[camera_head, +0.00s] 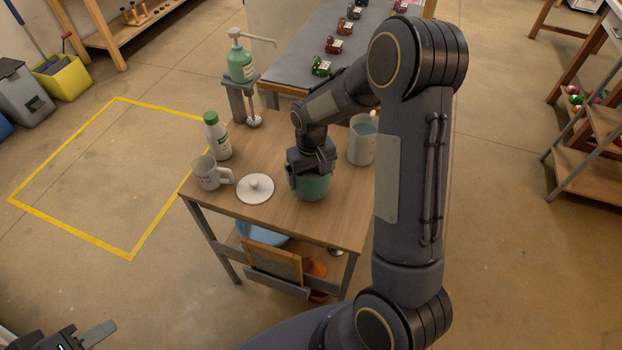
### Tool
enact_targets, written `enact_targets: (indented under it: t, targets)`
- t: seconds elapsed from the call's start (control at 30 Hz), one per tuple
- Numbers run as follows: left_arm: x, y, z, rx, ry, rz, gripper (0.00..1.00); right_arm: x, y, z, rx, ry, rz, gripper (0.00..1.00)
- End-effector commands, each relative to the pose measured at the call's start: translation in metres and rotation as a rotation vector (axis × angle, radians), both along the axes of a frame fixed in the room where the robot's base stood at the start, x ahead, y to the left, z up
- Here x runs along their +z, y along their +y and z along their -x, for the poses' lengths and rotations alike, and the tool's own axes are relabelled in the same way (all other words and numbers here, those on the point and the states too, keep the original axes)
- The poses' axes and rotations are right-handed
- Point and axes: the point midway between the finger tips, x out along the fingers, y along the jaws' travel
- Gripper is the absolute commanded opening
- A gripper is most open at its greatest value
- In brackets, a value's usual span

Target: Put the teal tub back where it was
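The teal tub (314,188) is upright at the front middle of the small wooden table (345,213). My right gripper (311,170) points down at it from above and hides its top and rim. One dark finger shows at the tub's left side. I cannot tell whether the fingers are closed on the tub, or whether its base touches the tabletop. My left gripper (80,338) is at the bottom left corner, far from the table and cut off by the picture edge. One grey finger shows there, but not its opening.
A white round lid (256,189), a mug (208,174) and a green-capped bottle (217,137) stand left of the tub. A clear pitcher (361,140) stands behind right. A pump bottle (240,63) stands on a bracket at the back. The yellow-taped floor area (126,102) is empty.

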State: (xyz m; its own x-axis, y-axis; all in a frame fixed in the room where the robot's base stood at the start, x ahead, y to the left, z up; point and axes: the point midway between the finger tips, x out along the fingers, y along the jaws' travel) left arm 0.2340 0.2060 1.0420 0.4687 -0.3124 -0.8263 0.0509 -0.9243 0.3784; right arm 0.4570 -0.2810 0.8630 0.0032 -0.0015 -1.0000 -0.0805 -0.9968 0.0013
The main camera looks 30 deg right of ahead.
Motion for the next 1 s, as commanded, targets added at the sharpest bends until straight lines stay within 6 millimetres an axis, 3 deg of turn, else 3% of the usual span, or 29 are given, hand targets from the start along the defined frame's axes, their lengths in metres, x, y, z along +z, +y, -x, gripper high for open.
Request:
enact_targets:
  t: [0.17,0.57,0.6,0.67,1.0]
  targets:
    - [0.001,0.0,0.0,0.0,0.0,0.0,0.36,-0.022,0.001,0.002,0.002,0.004,0.0,0.62]
    - [-0.003,0.0,0.0,0.0,0.0,0.0,0.36,-0.028,0.002,0.001,0.002,0.002,-0.001,0.62]
    - [-0.003,0.0,0.0,0.0,0.0,0.0,0.36,-0.028,0.002,0.001,0.002,0.002,-0.001,0.93]
    - [-0.002,0.0,0.0,0.0,0.0,0.0,0.36,-0.027,0.002,0.001,0.002,0.003,-0.001,1.0]
    - [0.001,0.0,0.0,0.0,0.0,0.0,0.36,-0.019,0.002,0.001,0.002,0.0,-0.001,1.0]
